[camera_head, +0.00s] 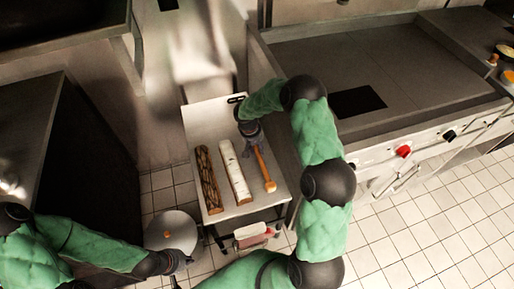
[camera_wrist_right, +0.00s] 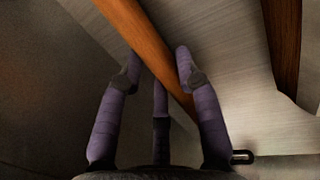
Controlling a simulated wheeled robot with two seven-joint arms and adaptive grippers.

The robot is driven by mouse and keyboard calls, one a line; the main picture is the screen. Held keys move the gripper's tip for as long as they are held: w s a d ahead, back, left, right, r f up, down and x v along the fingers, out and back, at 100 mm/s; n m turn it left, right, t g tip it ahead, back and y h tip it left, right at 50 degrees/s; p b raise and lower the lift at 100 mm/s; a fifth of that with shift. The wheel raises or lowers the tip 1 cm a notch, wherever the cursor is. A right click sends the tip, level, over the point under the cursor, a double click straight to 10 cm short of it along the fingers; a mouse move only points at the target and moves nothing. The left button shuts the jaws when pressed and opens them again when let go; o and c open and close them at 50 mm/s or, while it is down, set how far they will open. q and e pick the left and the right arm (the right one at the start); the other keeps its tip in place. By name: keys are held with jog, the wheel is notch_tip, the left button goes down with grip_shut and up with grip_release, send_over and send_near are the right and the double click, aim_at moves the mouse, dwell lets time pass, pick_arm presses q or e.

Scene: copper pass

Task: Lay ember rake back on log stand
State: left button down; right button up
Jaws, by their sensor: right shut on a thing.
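The log stand (camera_head: 195,115) is a grey metal cart top in the middle of the head view. A dark bark log (camera_head: 208,180) and a white birch log (camera_head: 235,172) lie side by side on it. The ember rake (camera_head: 263,168), with an orange wooden shaft, is to the right of the birch log; whether it touches the stand cannot be told. My right gripper (camera_head: 250,138) is shut on its far end. In the right wrist view the wooden shaft (camera_wrist_right: 150,40) runs diagonally between my purple fingers (camera_wrist_right: 160,75). My left gripper (camera_head: 178,262) is low at the left, its fingers unclear.
A round grey top (camera_head: 160,222) with a small orange thing (camera_head: 166,235) is beside my left gripper. A griddle range (camera_head: 385,65) with red and black knobs stands right of the stand. A red and white item (camera_head: 250,232) is below the stand's front edge. Tiled floor is open at lower right.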

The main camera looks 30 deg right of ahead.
jog(key=o, duration=1.2)
jog(key=shift+f, duration=0.1)
jog(key=shift+c, duration=0.2)
jog(key=shift+r+p, duration=0.3)
jog(key=shift+r, duration=0.1)
notch_tip(320, 180, up, 11)
jog(key=a+p, duration=0.2)
jog(key=p, duration=0.2)
jog(key=shift+w+r, duration=0.15)
jog(key=shift+w, duration=0.25)
jog(key=shift+a, duration=0.1)
